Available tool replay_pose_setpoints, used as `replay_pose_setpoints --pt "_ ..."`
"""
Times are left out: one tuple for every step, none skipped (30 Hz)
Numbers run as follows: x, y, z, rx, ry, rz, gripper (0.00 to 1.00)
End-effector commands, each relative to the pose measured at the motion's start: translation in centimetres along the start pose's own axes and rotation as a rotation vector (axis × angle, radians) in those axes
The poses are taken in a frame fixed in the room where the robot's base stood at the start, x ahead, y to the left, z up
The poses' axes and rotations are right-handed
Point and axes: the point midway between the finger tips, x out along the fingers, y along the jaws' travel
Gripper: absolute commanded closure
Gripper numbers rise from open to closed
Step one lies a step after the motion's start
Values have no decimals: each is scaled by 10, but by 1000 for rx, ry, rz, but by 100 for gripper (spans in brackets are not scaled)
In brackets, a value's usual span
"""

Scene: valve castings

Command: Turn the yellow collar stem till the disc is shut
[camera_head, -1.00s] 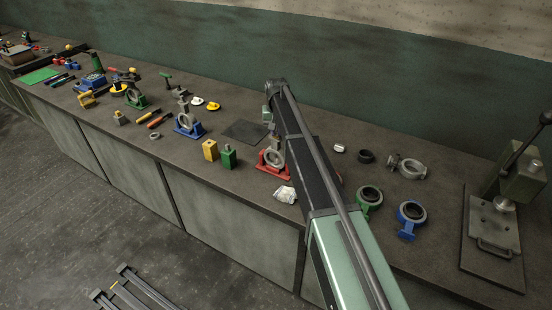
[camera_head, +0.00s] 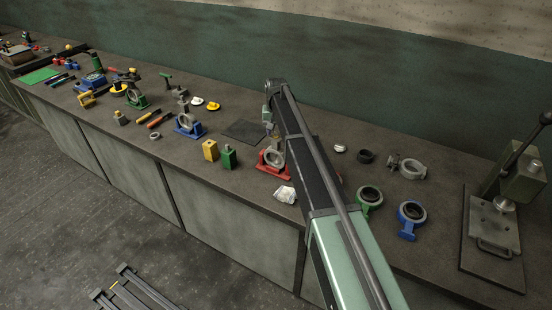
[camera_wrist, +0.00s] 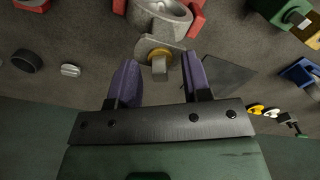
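The valve with the red base (camera_head: 272,170) stands on the bench, partly hidden by my arm in the head view. In the wrist view its grey ring body (camera_wrist: 163,14) is at the top, between red base parts. The stem with the yellow collar (camera_wrist: 158,54) points from the body toward my gripper. My gripper (camera_wrist: 157,72) has its two purple fingers apart, one on each side of the stem end, with gaps on both sides. In the head view the gripper is mostly hidden by my arm. The disc's angle cannot be made out.
A dark flat mat (camera_head: 245,131) lies left of the red valve. Yellow (camera_head: 210,150) and green (camera_head: 229,156) blocks stand to its front left. Green (camera_head: 369,197) and blue (camera_head: 411,215) ring bodies lie to the right, before a press (camera_head: 500,220).

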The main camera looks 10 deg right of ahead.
Motion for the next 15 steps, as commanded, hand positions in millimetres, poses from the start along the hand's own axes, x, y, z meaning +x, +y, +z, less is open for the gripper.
replay_pose_setpoints --pt "0 0 0 0 0 0 56" --pt "0 0 0 0 0 0 56" --pt "0 0 0 0 0 0 56" --pt "-1 0 0 0 0 0 56" --pt "-3 0 0 0 0 0 56" --pt "-6 0 0 0 0 0 56" --pt "-10 0 0 0 0 0 56" --pt "-14 0 0 0 0 0 56" --pt "-21 0 0 0 0 0 56" --pt "-27 0 0 0 0 0 56" --pt "-34 0 0 0 0 0 56" --pt "-44 0 0 0 0 0 56" --pt "-51 0 0 0 0 0 56" --pt "-59 0 0 0 0 0 56" --pt "-70 0 0 0 0 0 56"
